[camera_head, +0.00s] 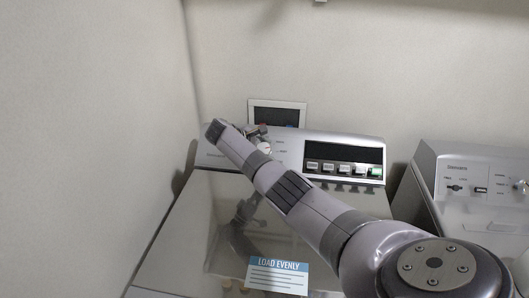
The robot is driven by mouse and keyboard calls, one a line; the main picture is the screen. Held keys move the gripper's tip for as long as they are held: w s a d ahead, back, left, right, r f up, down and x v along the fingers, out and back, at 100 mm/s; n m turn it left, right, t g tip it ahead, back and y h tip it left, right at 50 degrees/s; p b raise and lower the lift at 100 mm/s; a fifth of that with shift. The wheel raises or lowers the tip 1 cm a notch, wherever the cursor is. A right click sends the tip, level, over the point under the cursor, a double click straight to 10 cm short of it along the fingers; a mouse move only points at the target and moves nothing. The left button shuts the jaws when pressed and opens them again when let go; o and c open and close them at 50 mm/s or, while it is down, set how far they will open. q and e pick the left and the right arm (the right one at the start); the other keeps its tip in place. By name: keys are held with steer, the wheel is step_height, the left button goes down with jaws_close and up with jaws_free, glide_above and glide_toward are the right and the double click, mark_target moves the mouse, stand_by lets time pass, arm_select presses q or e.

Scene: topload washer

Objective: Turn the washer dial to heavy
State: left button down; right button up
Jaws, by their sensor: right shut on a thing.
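The washer has a silver control panel (293,150) along its back edge. My right arm reaches from the lower right across the lid to the left part of this panel. My right gripper (262,140) is at the panel, mostly hidden behind my wrist. It is shut on the white washer dial (265,149), of which only a small part shows. The dial's pointer and most of its labels are hidden or too small to read. My left gripper is not in view.
The closed lid (190,230) carries a blue "LOAD EVENLY" label (277,275). A dark display (343,152) with a row of buttons is right of the dial. Another machine (475,190) stands at the right. A wall (85,120) is close on the left.

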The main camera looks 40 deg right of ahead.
steer(key=shift+m, duration=0.6)
steer(key=o, duration=1.2)
steer(key=shift+c, duration=0.2)
steer(key=v, duration=1.2)
steer(key=shift+w, duration=0.15)
steer(key=shift+d+r, duration=0.15)
